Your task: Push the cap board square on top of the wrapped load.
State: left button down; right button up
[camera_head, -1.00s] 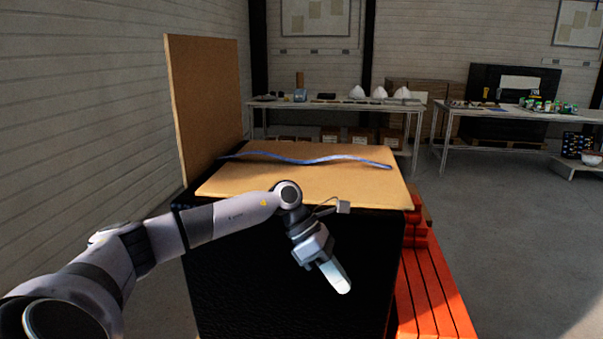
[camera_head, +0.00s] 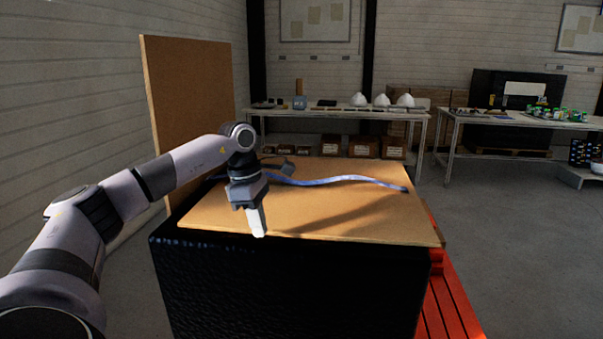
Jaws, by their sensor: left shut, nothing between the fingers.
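The cap board (camera_head: 345,222) is a flat tan sheet on top of the black wrapped load (camera_head: 290,285). It sits off square: a strip of black load top shows at the left, and the board's right edge juts past the load's right side. A blue strap (camera_head: 345,180) lies loosely across the board. My left gripper (camera_head: 258,226) is shut and empty, pointing down at the board's front edge, left of its middle. I cannot tell whether its fingertips touch the board. My right gripper is not in view.
A tall brown panel (camera_head: 190,100) stands upright behind the load's left side. A red slatted structure (camera_head: 450,300) is low along the right. Tables with white helmet shells (camera_head: 382,100) and other items stand at the back. Floor (camera_head: 520,240) at the right is clear.

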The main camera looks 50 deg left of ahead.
aim_at(352, 210)
jog(key=i+j, duration=0.2)
jog(key=j, duration=0.2)
jog(key=i+j, duration=0.2)
jog(key=j, duration=0.15)
jog(key=i+j, duration=0.2)
jog(key=j, duration=0.2)
